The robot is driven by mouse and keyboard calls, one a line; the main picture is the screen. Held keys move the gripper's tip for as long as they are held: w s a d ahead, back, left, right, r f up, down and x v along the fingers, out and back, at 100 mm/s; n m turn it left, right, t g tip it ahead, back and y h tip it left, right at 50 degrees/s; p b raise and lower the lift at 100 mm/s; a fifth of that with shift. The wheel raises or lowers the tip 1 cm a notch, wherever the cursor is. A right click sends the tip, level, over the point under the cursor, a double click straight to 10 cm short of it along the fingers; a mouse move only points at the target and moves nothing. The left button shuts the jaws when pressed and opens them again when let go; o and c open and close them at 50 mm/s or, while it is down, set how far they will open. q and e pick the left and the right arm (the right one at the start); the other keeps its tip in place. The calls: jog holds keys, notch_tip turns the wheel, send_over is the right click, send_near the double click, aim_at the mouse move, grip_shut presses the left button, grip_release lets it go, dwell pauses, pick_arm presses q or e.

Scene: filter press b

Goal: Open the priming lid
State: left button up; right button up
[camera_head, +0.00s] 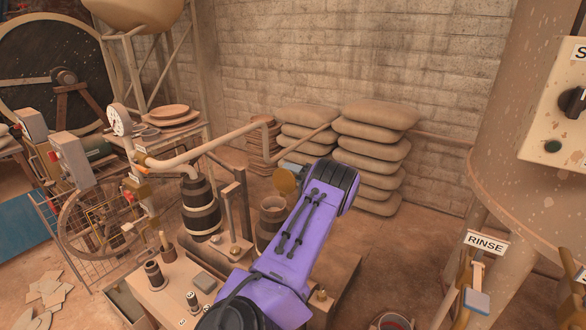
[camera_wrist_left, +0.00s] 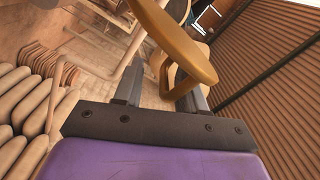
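The priming lid is a brass-coloured disc (camera_head: 286,182). It stands tilted up above the rim of a dark round pot (camera_head: 271,212), whose mouth partly shows. In the left wrist view the lid (camera_wrist_left: 178,38) is close in front of my left gripper (camera_wrist_left: 160,95). The two dark fingers stand apart, with the lid's looped brass handle (camera_wrist_left: 186,86) between and near the right finger. I cannot tell whether they touch. My right gripper is not in view.
A banded barrel (camera_head: 200,212) with a pipe and an upright post (camera_head: 243,205) stand left of the pot. Stacked sacks (camera_head: 370,150) lie by the wall behind. A large tank (camera_head: 510,140) with a RINSE sign (camera_head: 486,243) is at right.

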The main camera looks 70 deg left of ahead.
pick_arm(q)
jog(key=shift+s, duration=0.1)
dwell(0.3)
jog(key=b+v, duration=0.2)
jog(key=v, duration=0.8)
jog(key=shift+w, duration=0.25)
jog(key=shift+d, duration=0.1)
